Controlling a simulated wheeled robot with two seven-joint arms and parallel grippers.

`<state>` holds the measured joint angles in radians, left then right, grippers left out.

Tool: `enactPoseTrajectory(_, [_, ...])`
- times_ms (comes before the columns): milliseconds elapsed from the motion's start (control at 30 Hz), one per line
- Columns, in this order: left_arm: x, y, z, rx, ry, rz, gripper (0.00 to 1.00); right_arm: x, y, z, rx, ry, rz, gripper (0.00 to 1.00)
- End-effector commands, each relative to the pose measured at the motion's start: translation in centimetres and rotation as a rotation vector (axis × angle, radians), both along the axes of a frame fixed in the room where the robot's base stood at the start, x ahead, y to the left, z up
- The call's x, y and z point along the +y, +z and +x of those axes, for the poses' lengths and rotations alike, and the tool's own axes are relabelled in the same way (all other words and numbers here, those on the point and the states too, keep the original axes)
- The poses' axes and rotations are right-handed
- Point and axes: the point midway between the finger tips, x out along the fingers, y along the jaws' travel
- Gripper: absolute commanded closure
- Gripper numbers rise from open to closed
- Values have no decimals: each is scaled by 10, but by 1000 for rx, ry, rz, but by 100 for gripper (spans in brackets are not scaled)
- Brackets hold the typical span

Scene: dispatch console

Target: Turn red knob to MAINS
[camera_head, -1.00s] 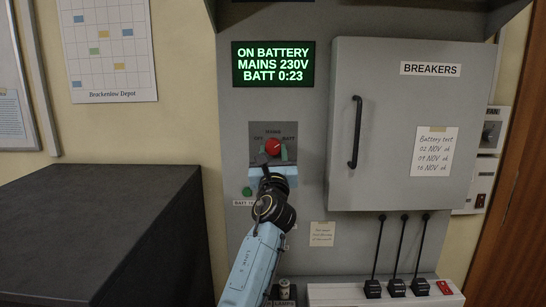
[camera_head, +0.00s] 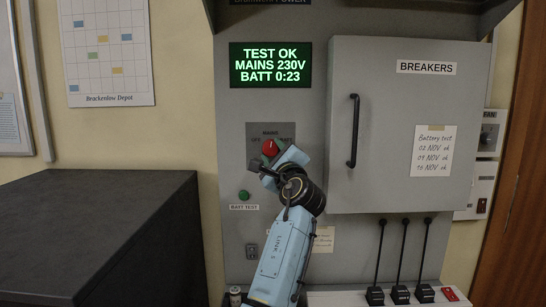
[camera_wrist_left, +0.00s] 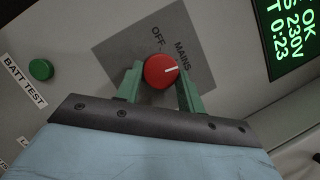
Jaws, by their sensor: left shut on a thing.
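The red knob (camera_head: 269,147) sits on a dark grey plate on the console. It also shows in the left wrist view (camera_wrist_left: 160,71). Its white pointer line points up the panel, toward the MAINS label (camera_wrist_left: 182,54). My left gripper (camera_head: 271,152) is shut on the knob, with one green finger on each side of it in the left wrist view. The gripper is rolled over and partly covers the plate's lower part and the BATT label. The display (camera_head: 270,65) reads TEST OK, MAINS 230V, BATT 0:23. My right gripper is not in view.
A green BATT TEST button (camera_head: 243,195) is below left of the knob. The breaker cabinet door (camera_head: 397,180) with its black handle (camera_head: 354,130) stands to the right. Several black levers (camera_head: 399,290) rise at lower right. A dark cabinet (camera_head: 110,215) fills the lower left.

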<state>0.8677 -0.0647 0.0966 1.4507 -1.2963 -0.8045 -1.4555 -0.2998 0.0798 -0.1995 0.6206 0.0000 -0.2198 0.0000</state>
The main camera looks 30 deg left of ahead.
Motion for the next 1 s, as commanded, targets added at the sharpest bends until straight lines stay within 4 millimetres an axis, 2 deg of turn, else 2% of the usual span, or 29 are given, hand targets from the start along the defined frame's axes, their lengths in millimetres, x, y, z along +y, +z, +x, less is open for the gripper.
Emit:
enactPoseTrajectory(333, [-1,1,1,-74,-1,-123,85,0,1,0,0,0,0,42])
enactPoseTrajectory(867, [-1,1,1,-86,-1,-143,85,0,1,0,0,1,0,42])
enactPoseTrajectory(900, [-1,1,1,-85,-1,-142,60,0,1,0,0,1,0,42])
enactPoseTrajectory(1000, [-1,1,1,-85,-1,-142,47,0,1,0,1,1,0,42])
